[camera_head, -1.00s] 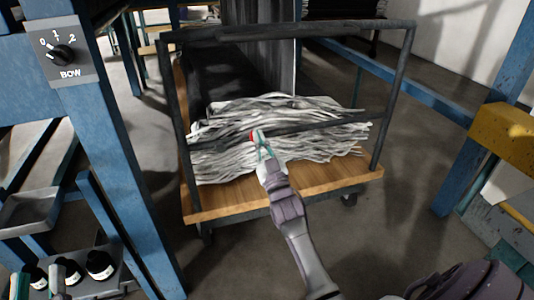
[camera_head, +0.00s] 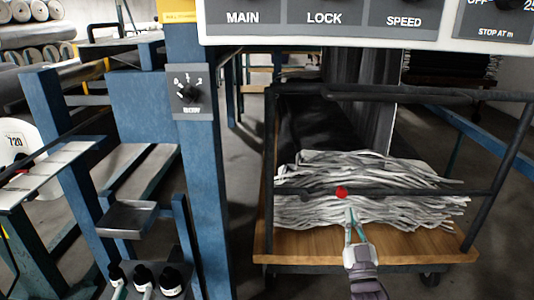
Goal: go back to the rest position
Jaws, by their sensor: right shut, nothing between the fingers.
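My right gripper (camera_head: 350,225) is in front of the cart, with its arm coming up from the bottom edge. Its teal fingers are shut and empty. The tips are just below a small round red thing (camera_head: 341,192) at the cart's dark crossbar; whether they touch it I cannot tell.
The cart (camera_head: 360,246) has a wooden deck, a dark tube frame and a heap of grey-white strands (camera_head: 370,212). A blue post (camera_head: 205,190) with a dial stands left of it. A control panel (camera_head: 330,20) crosses the top. Grey floor lies between post and cart.

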